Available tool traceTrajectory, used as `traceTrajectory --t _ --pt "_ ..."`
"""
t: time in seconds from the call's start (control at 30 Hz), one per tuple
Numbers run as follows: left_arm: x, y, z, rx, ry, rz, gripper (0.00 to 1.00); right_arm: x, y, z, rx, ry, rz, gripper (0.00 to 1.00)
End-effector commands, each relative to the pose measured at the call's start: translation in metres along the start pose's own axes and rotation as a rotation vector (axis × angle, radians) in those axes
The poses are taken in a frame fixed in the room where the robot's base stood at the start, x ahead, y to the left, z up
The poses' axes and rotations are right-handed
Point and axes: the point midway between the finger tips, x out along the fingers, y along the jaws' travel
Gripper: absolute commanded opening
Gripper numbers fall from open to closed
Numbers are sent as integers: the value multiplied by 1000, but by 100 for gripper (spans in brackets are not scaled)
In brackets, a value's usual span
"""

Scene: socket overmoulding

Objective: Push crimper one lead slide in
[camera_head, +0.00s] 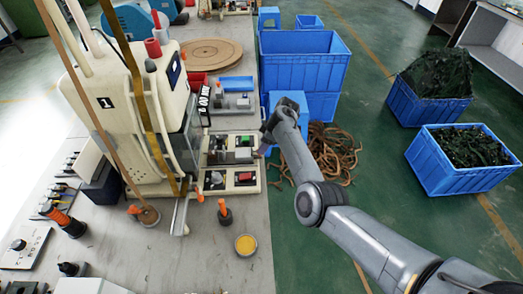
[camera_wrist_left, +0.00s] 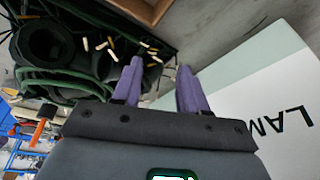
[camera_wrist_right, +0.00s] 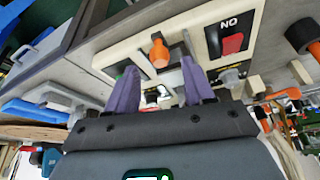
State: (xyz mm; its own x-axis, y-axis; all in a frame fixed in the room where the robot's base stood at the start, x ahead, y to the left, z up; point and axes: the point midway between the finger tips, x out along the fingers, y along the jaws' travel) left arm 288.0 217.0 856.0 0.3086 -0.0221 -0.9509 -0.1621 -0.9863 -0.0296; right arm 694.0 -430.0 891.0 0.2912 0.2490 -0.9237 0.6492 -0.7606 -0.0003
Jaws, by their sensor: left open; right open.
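Crimper one (camera_head: 115,105) is the cream machine marked "1" on the left of the head view. A narrow metal slide (camera_head: 180,216) sticks out at its front lower edge, above the bench; I cannot tell how far in it is. My right gripper (camera_head: 268,143) is at the bench's right edge, to the right of the machine and apart from the slide. In the right wrist view its purple fingers (camera_wrist_right: 158,80) are open and empty over a control panel. My left gripper (camera_wrist_left: 160,78) is open and empty in the left wrist view; the head view does not show it.
A control box (camera_head: 232,180) with a red button stands right of the crimper. An orange-handled tool (camera_head: 224,211) and a yellow dish (camera_head: 245,245) stand on the front bench. Blue crates (camera_head: 305,62) stand behind. Dark cables (camera_wrist_left: 60,60) and a white lettered panel (camera_wrist_left: 245,105) lie near my left gripper.

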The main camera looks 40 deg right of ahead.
Motion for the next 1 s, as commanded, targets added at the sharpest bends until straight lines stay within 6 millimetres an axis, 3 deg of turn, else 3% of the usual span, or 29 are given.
traceTrajectory --t 0.23,0.63,1.0 --pt "13 1 4 -2 -2 3 43 26 0 0 0 0 0 52" --pt "14 -1 6 7 -4 -5 43 31 0 0 0 0 1 52" --pt "14 -2 6 11 -5 -7 43 31 0 0 0 0 0 0"
